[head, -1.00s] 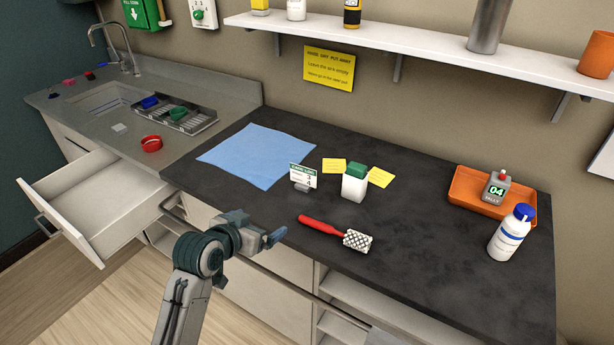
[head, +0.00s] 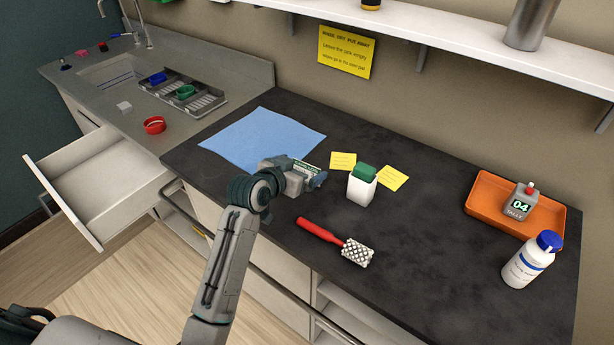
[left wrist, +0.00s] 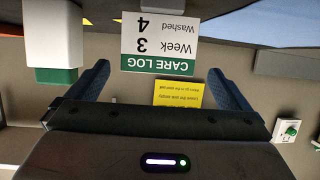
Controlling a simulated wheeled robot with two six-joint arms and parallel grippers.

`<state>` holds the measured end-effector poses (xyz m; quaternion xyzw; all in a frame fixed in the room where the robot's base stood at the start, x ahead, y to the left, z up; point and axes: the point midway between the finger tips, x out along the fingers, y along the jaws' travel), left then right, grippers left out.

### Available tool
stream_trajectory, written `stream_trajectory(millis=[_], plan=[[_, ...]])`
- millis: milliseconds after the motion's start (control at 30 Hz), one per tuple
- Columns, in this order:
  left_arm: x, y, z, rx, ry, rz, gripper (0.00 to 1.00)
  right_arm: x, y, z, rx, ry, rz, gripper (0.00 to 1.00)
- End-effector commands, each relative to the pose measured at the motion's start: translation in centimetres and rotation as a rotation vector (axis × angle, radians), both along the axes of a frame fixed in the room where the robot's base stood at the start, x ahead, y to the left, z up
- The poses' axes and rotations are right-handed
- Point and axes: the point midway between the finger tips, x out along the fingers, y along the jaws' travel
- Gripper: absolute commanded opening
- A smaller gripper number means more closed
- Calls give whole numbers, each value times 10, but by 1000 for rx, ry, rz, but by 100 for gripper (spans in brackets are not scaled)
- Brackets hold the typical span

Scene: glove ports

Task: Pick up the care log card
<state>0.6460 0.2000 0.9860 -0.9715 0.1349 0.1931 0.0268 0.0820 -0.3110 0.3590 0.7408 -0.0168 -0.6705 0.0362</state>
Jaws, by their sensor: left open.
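The care log card (left wrist: 160,42) is white with a green band and shows upside down in the left wrist view, between and just beyond my two fingers. In the head view only a strip of the card (head: 306,167) shows; my gripper hides the rest. My left gripper (head: 318,181) is open and close to the card, over the dark counter by the blue cloth. Its fingers also show in the left wrist view (left wrist: 160,85), apart with nothing clamped between them. I cannot tell whether a finger touches the card. My right gripper is not in view.
A white bottle with a green cap (head: 362,185) stands just right of the gripper. Yellow notes (head: 343,161) lie behind it. The blue cloth (head: 255,135) is flat at left. An orange tray (head: 483,205) is far right. A drawer (head: 95,185) stands open.

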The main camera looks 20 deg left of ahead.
Motion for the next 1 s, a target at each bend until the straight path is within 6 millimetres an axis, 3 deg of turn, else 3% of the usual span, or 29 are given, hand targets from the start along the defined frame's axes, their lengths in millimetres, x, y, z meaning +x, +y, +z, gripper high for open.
stream_trajectory(millis=[333, 667, 900, 1000], plan=[[38, -14, -13, -2, 1, 1, 100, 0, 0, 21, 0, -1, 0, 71], [44, -15, -17, 0, 0, 1, 100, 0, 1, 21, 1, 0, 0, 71], [44, -15, -17, 0, 0, 1, 55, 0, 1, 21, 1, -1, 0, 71], [44, -15, -17, 0, 0, 1, 55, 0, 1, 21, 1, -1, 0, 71]])
